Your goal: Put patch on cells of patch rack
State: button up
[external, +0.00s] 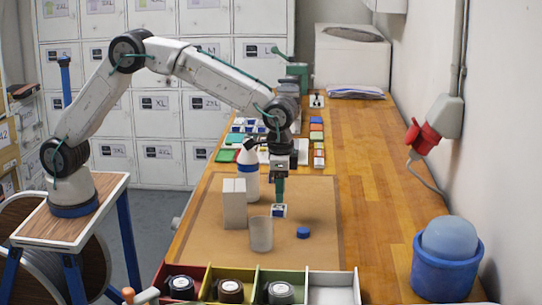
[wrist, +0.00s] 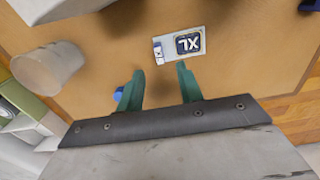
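A white patch (external: 279,211) with a dark blue XL square lies on the brown mat (external: 205,250). In the wrist view the patch (wrist: 180,44) is just beyond my fingertips, face up and clear of them. My gripper (external: 279,196) points down right above the patch. In the wrist view my gripper (wrist: 161,76) has its two green fingers apart, with nothing between them. At the back of the mat, partly behind my arm, is a group of blue, white and green cells (external: 237,127); I cannot tell whether it is the patch rack. A column of coloured pieces (external: 317,138) stands beside it.
A white box (external: 235,205), a translucent cup (external: 261,235) and a white-and-blue bottle (external: 248,172) stand left of the gripper. A blue cap (external: 303,232) lies to the right. Coloured bins (external: 240,275) line the front. A blue bucket (external: 446,268) is at right. The bench's right side is mostly clear.

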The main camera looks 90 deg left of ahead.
aim_at(280, 205)
notch_tip(280, 205, down, 5)
jog(key=shift+f, duration=0.1)
grip_shut()
jog(key=shift+r, duration=0.2)
